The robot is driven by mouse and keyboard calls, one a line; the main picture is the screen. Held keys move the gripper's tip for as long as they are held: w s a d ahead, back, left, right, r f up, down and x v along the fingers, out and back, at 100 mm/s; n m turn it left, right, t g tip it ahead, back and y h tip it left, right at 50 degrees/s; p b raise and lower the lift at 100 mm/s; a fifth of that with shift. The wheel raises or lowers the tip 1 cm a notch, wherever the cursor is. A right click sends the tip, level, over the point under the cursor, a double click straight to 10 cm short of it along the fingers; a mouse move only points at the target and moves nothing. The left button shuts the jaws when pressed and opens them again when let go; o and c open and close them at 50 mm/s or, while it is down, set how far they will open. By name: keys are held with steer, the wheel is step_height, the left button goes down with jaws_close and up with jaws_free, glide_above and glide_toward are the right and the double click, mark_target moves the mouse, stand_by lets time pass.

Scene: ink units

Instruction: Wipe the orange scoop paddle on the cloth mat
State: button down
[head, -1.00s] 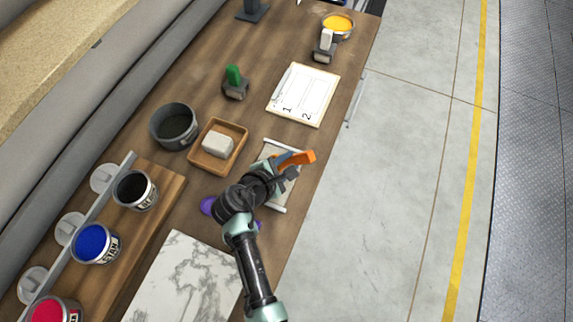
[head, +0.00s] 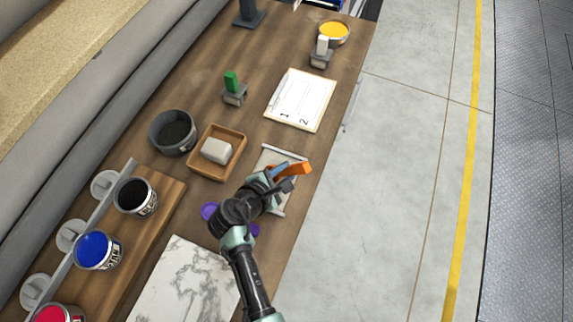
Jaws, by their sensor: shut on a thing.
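The orange scoop paddle (head: 294,168) is held in my gripper (head: 283,179), which is shut on it. The paddle's orange end points right, over the far right part of the cloth mat. The cloth mat (head: 285,151) is pale, with a white bar along its far and near edges, and lies near the table's right edge. My gripper and arm hide much of its left and middle. I cannot tell whether the paddle touches the cloth. A short blue part shows beside the paddle at the gripper.
A wooden tray (head: 237,133) with a pale block and a dark round pot (head: 158,124) stand left of the mat. A numbered board (head: 301,99) lies beyond. A marble slab (head: 185,285) is nearer. Purple things (head: 208,211) are partly under my arm. Paint cans (head: 97,250) line the left.

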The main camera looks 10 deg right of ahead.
steer(key=shift+s+a+p, duration=0.4)
steer(key=shift+s+a, duration=0.15)
steer(key=shift+s, duration=0.25)
steer(key=shift+s+a+p, duration=0.35)
steer(key=shift+s+a, duration=0.2)
steer(key=shift+s, duration=0.25)
step_height(320, 180, up, 6)
steer(key=p, duration=0.6)
